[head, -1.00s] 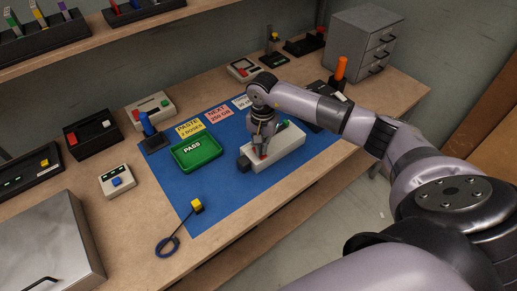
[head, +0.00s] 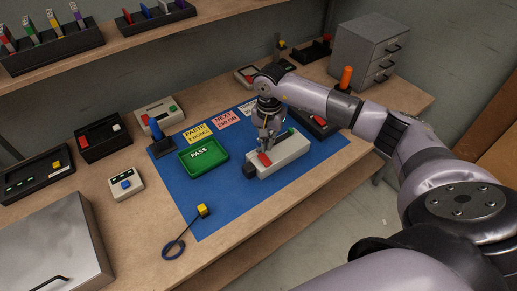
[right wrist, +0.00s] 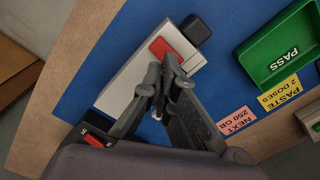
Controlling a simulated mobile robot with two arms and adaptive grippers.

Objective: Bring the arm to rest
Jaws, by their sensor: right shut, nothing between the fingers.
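My right gripper (head: 268,148) is shut and empty. It hangs just above the white charger block (head: 285,158) on the blue mat (head: 205,215). In the right wrist view the shut fingertips (right wrist: 162,75) are beside the block's red button (right wrist: 171,52), and the fingers hide part of the white block (right wrist: 130,80). A black piece (right wrist: 197,29) sits at the block's end. I cannot tell whether the fingertips touch the block. The left gripper does not show.
A green PASS tray (head: 204,157) lies left of the block. A yellow-tipped blue loop tool (head: 173,248) lies at the front. A blue-handled stand (head: 158,143), an orange-handled tool (head: 346,78) and a grey drawer cabinet (head: 365,50) stand around. The mat's front is mostly clear.

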